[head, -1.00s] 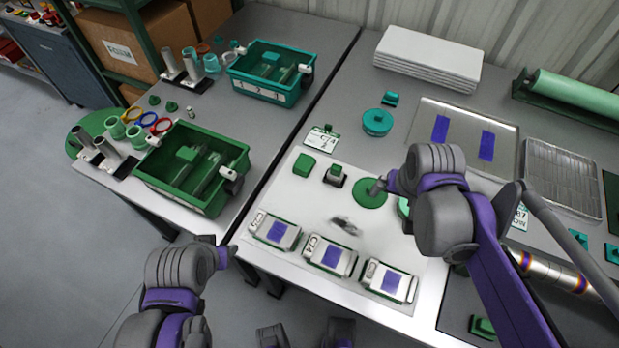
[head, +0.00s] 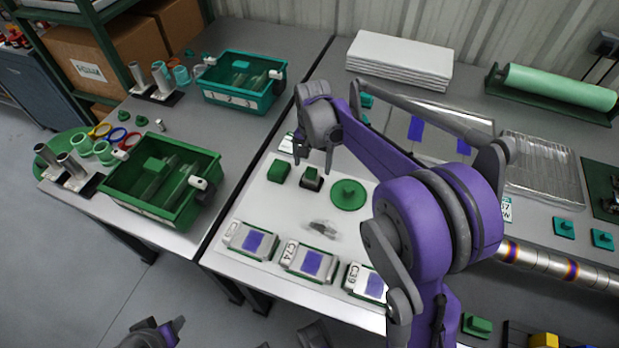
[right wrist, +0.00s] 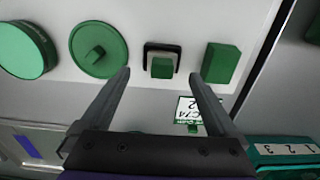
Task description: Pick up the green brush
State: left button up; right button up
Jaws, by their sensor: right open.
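A small block with a green top and a pale and black base, which looks like the green brush (head: 312,176), stands on the white mat between a plain green block and a round green disc. It also shows in the right wrist view (right wrist: 162,68), just beyond and between my fingertips. My right gripper (head: 313,156) is open and empty, above and slightly behind it, apart from it. In the right wrist view my right gripper's fingers (right wrist: 160,78) are spread wide. My left gripper (head: 168,332) is only partly visible at the bottom edge, and its jaws are unclear.
The plain green block (head: 279,171) and the green disc (head: 348,194) stand close on either side. A label card (right wrist: 190,109) lies near my right fingers. Several grey cases with purple patches, such as one case (head: 309,262), line the front. A green bin (head: 140,203) stands left.

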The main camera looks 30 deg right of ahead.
aim_at(312, 170)
jog(key=f, duration=0.5)
jog(key=shift+w+f, duration=0.25)
jog(key=shift+f, duration=0.05)
jog(key=shift+c, duration=0.3)
jog(key=c, duration=1.4)
notch_tip(312, 170, up, 10)
jog(key=shift+r+p, duration=0.1)
jog(key=shift+p, duration=0.2)
jog(key=o, duration=0.6)
jog(key=c, duration=0.4)
